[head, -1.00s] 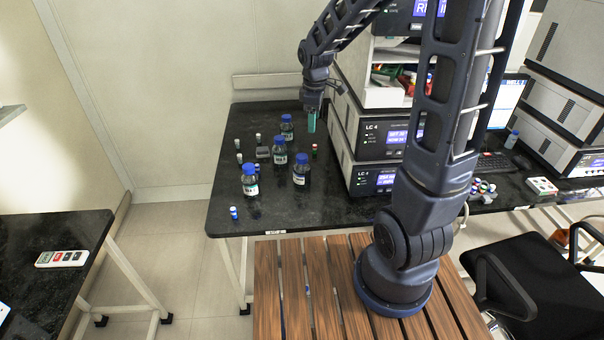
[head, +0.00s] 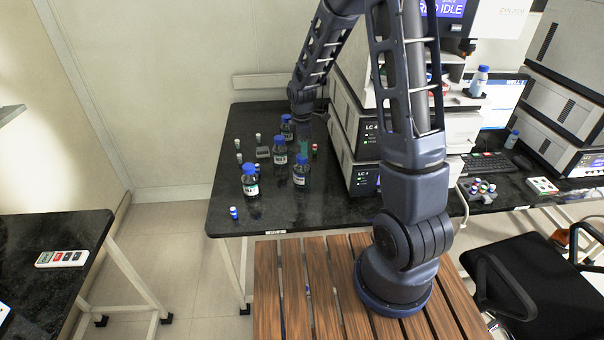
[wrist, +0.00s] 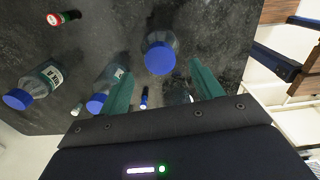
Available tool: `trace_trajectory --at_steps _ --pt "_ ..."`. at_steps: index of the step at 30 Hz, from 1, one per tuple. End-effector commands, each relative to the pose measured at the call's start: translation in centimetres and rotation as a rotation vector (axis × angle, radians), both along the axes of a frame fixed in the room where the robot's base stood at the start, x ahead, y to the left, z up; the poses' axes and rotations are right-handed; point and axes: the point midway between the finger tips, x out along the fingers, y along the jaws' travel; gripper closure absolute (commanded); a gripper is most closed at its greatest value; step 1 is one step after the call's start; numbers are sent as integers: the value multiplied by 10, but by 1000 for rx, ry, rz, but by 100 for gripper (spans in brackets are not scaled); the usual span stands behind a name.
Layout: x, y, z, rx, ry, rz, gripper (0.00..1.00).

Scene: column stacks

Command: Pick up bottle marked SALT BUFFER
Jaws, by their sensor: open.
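My gripper (wrist: 163,88) is open and empty, with two teal fingers pointing down. In the head view my gripper (head: 304,148) hangs over the bench among blue-capped bottles. In the wrist view one clear bottle (wrist: 160,52) shows just beyond the gap between the fingers; it appears to be the front right bottle (head: 300,172) of the head view. Other similar bottles stand at the front left (head: 250,184), in the middle (head: 280,152) and at the back (head: 287,128).
Stacked LC instruments (head: 362,178) bound the right side.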

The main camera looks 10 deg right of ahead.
Motion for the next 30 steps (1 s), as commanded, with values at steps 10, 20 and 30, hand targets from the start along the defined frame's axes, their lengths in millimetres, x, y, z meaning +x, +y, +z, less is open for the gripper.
trace_trajectory --at_steps 10,20,30 --pt "-1 0 -29 -1 3 0 35" --pt "0 0 -58 0 0 -2 35" --pt "0 0 -59 0 0 -1 57"
